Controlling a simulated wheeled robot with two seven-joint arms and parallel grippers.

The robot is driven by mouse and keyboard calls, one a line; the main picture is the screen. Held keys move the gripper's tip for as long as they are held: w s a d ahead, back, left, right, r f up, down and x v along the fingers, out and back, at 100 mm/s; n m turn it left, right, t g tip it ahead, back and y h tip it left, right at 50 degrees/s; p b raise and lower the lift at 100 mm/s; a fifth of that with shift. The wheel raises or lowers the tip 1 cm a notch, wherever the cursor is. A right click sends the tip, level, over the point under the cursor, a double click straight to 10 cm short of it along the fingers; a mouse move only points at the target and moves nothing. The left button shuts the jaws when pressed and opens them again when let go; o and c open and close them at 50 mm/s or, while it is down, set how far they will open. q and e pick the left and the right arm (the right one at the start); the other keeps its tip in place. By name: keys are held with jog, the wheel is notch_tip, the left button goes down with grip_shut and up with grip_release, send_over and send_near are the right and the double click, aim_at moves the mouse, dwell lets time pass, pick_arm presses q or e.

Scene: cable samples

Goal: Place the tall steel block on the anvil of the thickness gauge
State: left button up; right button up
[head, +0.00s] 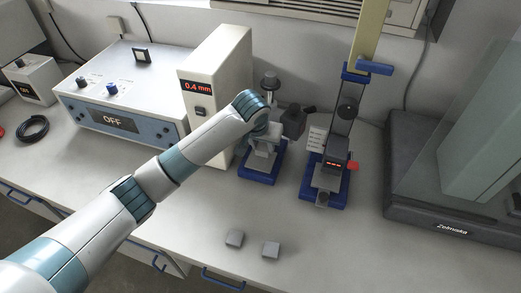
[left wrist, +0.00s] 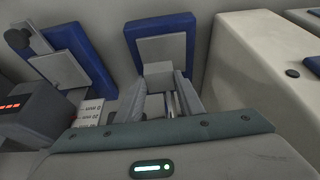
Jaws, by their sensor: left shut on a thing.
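My left gripper (head: 262,148) reaches over a small blue-based stand (head: 258,178) with a grey plate, apparently the thickness gauge. In the left wrist view my left gripper (left wrist: 158,95) is shut on a grey steel block (left wrist: 158,72) between its fingers. The block is over or at the near end of the grey plate (left wrist: 163,48) on the blue base (left wrist: 187,22). I cannot tell whether it touches the plate. In the head view the gripper and arm mostly hide the block. My right gripper is not in view.
A taller blue-based stand (head: 311,190) with a red display is close on the right. A white tower (head: 222,60) reading 0.4 mm is close on the left. Two grey blocks (head: 234,239) (head: 271,249) lie on the clear front bench. A dark-based glass enclosure (head: 425,205) is far right.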

aim_at(259, 148)
pick_arm(q)
jog(key=shift+w+a+f, duration=0.35)
jog(key=shift+w+f, duration=0.05)
jog(key=shift+w, duration=0.25)
jog(key=shift+f+p, duration=0.75)
jog(key=shift+f, duration=1.25)
jog(key=shift+f, duration=0.1)
jog(key=o, duration=1.3)
